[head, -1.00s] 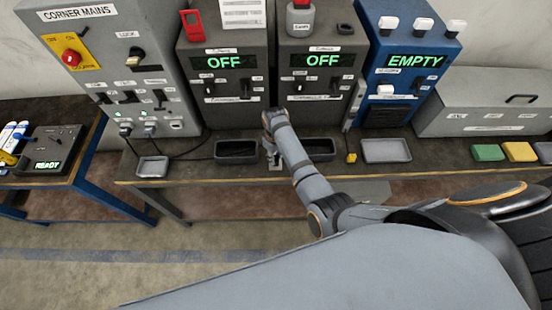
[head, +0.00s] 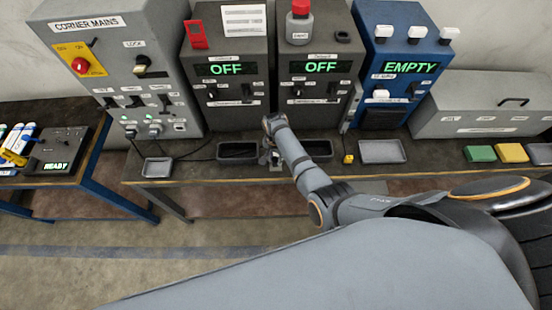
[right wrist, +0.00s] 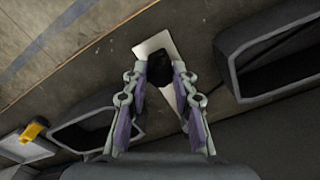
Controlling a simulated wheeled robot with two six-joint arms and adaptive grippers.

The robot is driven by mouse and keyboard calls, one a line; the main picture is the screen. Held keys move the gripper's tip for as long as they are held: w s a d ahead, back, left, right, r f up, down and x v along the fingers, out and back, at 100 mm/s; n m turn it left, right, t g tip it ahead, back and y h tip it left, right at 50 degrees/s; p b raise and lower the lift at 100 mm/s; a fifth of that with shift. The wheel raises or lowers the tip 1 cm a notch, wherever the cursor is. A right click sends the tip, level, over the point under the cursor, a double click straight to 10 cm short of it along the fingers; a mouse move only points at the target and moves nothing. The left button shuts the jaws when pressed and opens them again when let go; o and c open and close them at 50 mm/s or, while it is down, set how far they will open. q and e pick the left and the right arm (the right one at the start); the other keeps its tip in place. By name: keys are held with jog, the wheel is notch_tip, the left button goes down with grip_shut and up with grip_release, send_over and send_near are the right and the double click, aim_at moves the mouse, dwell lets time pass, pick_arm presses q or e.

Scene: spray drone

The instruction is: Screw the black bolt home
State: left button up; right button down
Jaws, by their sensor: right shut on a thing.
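My left gripper is not in view.
Dark trays stand left (head: 238,151) and right (head: 318,148) of the gripper. Two control boxes reading OFF (head: 226,70) stand behind. A small yellow object (head: 348,159) and a grey tray (head: 384,152) lie further right. The bench's front edge (head: 215,181) is close.

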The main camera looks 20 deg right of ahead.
jog(key=m, duration=0.3)
jog(key=shift+r+p, duration=0.1)
jog(key=shift+p, duration=0.3)
jog(key=m, duration=0.6)
jog(key=shift+p, duration=0.35)
jog(key=m, duration=0.5)
jog(key=shift+f+m, duration=0.2)
jog(key=shift+m, duration=0.2)
jog(key=m, duration=0.4)
jog(key=shift+p, duration=0.35)
jog(key=c, duration=1)
grip_release()
